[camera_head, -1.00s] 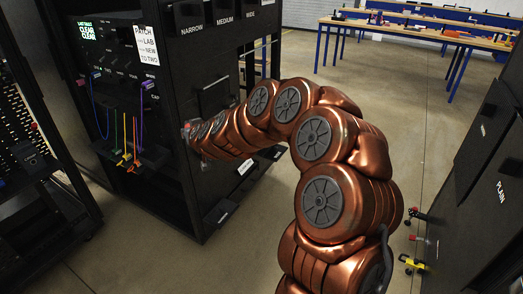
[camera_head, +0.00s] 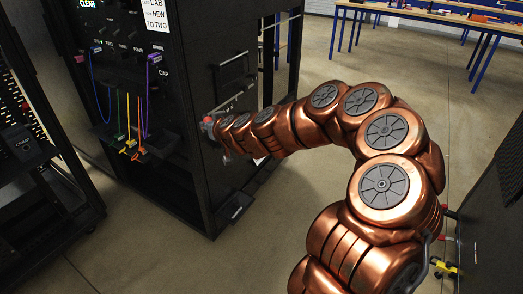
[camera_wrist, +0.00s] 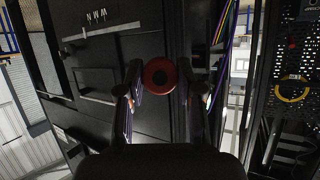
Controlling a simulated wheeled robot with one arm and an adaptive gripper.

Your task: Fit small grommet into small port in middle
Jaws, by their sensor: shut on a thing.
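A red ring with a dark centre, which looks like the grommet (camera_wrist: 159,75), sits between the fingertips of my gripper (camera_wrist: 159,84) in the wrist view. My gripper is shut on it. In the head view my gripper (camera_head: 208,127) is at the side of the black rack (camera_head: 190,60), with a bit of red showing at its tip. I cannot tell whether the grommet touches the rack. The rack's side panel has a recessed rectangular opening (camera_wrist: 97,83) left of the gripper in the wrist view. I cannot make out the small port; the gripper may hide it.
Coloured cables (camera_head: 128,125) hang on the rack's front, left of my arm. A ledge (camera_head: 235,207) juts from the rack's lower side. Another open rack (camera_head: 30,150) stands at far left and a dark cabinet (camera_head: 490,215) at right. Floor (camera_head: 290,210) shows between them.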

